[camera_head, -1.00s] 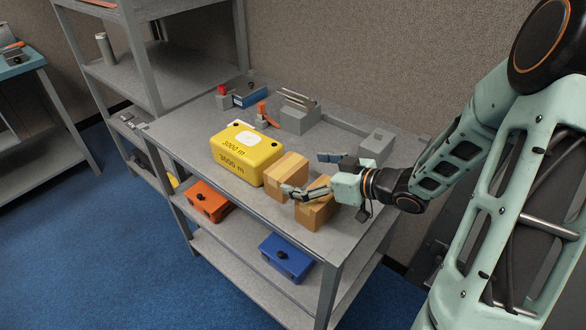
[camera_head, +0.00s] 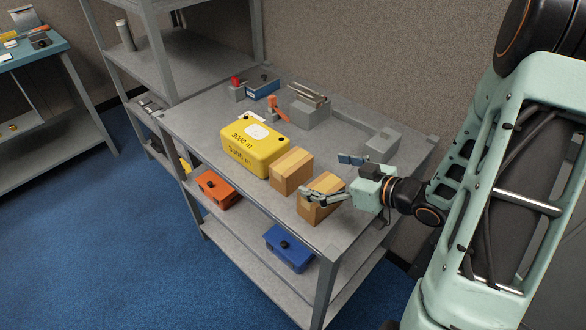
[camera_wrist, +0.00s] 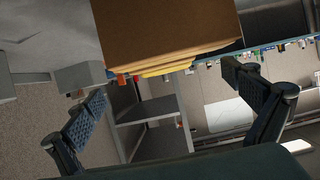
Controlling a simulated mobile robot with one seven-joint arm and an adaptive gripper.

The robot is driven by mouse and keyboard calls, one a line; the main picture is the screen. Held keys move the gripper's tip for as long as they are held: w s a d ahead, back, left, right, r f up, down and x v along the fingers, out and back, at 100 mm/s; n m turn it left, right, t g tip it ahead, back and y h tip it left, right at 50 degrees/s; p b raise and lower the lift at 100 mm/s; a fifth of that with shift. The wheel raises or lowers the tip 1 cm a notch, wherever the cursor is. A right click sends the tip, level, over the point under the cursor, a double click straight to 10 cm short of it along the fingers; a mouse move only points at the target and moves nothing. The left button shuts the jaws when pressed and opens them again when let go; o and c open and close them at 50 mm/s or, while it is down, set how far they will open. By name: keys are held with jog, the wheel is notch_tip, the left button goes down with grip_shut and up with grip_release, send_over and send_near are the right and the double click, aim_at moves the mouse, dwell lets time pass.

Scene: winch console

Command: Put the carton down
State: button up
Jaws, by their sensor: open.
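A brown carton (camera_head: 318,213) stands upright on the grey bench top near its front right corner. A second brown carton (camera_head: 291,171) stands just behind it to the left. My gripper (camera_head: 330,176) is open, with its fingers spread wide. In the head view one finger crosses in front of the near carton's upper part, and the other is behind and above it. I cannot tell whether a finger touches it. In the wrist view a carton (camera_wrist: 165,28) fills the top middle, beyond and between the spread fingertips (camera_wrist: 163,84), with nothing held.
A yellow case (camera_head: 254,150) marked 3000 m stands left of the cartons. Grey blocks (camera_head: 382,146) and a winch fixture (camera_head: 308,110) stand toward the back. An orange box (camera_head: 217,189) and a blue box (camera_head: 289,250) sit on the lower shelf. The bench's front right corner is bare.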

aim_at(301, 167)
jog(key=x, duration=0.9)
jog(key=shift+w+a+f, duration=0.2)
jog(key=shift+a, duration=0.1)
jog(key=c, duration=1.5)
jog(key=shift+r, duration=0.1)
jog(key=shift+r, duration=0.1)
